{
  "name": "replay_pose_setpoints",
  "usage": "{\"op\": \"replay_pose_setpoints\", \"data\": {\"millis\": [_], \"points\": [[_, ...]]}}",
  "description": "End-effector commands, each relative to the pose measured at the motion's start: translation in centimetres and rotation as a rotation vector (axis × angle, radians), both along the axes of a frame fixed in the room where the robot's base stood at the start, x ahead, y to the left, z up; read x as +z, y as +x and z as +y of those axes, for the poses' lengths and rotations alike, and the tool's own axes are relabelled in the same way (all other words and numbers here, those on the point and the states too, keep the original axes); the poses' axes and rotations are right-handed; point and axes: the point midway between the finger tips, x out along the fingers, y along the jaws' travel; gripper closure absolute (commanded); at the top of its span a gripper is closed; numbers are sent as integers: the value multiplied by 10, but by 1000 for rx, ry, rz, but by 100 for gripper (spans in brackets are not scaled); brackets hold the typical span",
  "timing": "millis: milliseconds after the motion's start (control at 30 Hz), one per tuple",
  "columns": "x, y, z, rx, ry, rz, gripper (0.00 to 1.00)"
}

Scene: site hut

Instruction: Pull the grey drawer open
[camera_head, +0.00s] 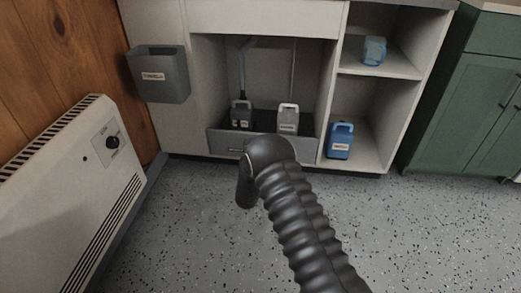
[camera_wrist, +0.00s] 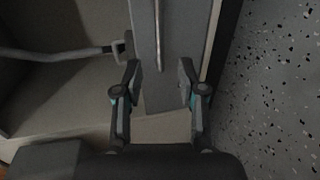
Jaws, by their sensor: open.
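The grey drawer (camera_head: 222,142) sits low in the open cabinet bay and looks closed or nearly so. In the head view, my dark arm covers the right part of its front, and my gripper is hidden behind the arm. In the wrist view, the drawer front (camera_wrist: 176,22) shows as a grey band, with a thin light bar (camera_wrist: 158,40), apparently its handle, running along it. My gripper (camera_wrist: 158,72) is open, with one finger on each side of the bar's end. I cannot tell whether the fingertips reach around it or stop short. Nothing is gripped.
A dark jug (camera_head: 242,114) and a white jug (camera_head: 288,118) stand in the bay above the drawer front. A blue jug (camera_head: 340,140) stands on the right lower shelf. A heater (camera_head: 75,190) and a grey bin (camera_head: 160,75) are left. Speckled floor (camera_head: 430,235) lies clear in front.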

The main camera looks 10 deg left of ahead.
Motion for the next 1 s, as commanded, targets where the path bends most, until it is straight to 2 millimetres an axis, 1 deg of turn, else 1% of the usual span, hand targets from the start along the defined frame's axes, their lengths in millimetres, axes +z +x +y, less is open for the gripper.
{"op": "replay_pose_setpoints", "data": {"millis": [600, 800, 1000], "points": [[-21, 95, -4, -1, 3, 0, 60], [-25, 117, -5, -1, 3, 0, 60], [-26, 128, -5, 1, 2, 1, 60]]}}
